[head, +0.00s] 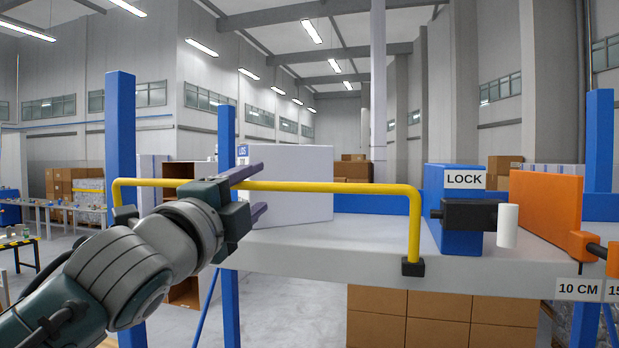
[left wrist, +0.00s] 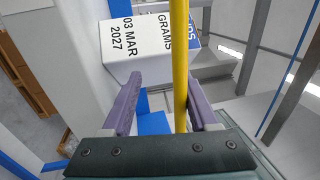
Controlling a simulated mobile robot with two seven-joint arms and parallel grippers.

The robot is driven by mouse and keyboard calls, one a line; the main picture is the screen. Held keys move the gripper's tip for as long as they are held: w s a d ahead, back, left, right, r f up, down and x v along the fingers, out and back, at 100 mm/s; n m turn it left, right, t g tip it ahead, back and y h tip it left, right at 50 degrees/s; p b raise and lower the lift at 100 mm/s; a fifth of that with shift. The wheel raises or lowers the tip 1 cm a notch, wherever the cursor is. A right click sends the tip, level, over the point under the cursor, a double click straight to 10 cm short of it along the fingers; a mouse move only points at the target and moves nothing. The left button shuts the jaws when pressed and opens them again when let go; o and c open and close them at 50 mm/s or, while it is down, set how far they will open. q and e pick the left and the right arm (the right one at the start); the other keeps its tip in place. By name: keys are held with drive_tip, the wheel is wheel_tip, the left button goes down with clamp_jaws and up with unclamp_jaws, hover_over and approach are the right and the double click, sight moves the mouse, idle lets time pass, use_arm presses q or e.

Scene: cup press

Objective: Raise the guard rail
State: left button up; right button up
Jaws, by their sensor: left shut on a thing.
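The yellow guard rail (head: 330,187) runs level across the front of the white bench (head: 350,240) in the head view. Its right leg goes down to a black foot (head: 413,267) at the bench edge. Its left end bends down near a blue post, with its lower part hidden behind my arm. My left gripper (head: 262,190) is shut on the rail left of its middle, one finger above and one below. In the left wrist view the rail (left wrist: 180,60) passes between the fingers of the gripper (left wrist: 165,98), nearer the right finger. My right gripper is not in view.
Behind the rail stand a white labelled box (head: 290,190) and a blue block with a LOCK sign (head: 465,179), a black fitting and a white knob (head: 507,226). An orange panel (head: 545,215) is at the right. Blue posts (head: 121,130) rise around the bench.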

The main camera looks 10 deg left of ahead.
use_arm(q)
drive_tip(key=shift+o, duration=1.1)
drive_tip(key=shift+d+f, duration=0.1)
drive_tip(key=shift+f, duration=0.5)
drive_tip(key=shift+s, duration=0.1)
drive_tip(key=r+b+v, duration=0.1)
drive_tip(key=b+v, duration=0.3)
drive_tip(key=v, duration=0.5)
drive_tip(key=shift+s, duration=0.4)
drive_tip(key=shift+f, duration=0.1)
